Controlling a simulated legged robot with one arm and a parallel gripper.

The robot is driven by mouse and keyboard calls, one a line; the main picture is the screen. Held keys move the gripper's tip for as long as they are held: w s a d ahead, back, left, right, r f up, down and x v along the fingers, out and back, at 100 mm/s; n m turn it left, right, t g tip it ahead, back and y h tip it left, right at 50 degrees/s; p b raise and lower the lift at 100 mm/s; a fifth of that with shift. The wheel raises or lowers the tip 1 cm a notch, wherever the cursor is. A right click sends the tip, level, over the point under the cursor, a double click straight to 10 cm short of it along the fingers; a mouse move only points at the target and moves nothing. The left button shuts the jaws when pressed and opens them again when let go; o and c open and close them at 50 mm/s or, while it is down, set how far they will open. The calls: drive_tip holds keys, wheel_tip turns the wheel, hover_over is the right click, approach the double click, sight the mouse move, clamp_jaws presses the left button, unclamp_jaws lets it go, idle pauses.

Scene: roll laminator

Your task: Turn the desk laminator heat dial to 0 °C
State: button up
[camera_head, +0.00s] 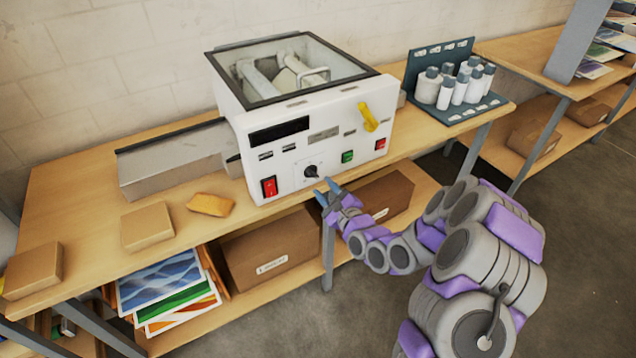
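The laminator (350,110) is a white box with a glass-topped lid, standing on the wooden bench. Its front has a black display (279,131), a red rocker switch (270,186), a green button (347,156), a red button (380,144) and a yellow lever (368,117). The heat dial (311,171) is a small black knob low on the front, with marks too small to read. My gripper (324,190) is just below and right of the dial, its blue-grey fingertips pointing up at it. The fingers look spread apart. Whether they touch the dial is unclear.
A grey feed tray (170,168) adjoins the laminator's left side. A rack of bottles (455,82) stands right. Cardboard boxes (270,249) and prints fill the lower shelf.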

sight(315, 177)
drive_tip(key=shift+b+x, duration=0.45)
drive_tip(key=shift+x, duration=1.9)
clamp_jaws()
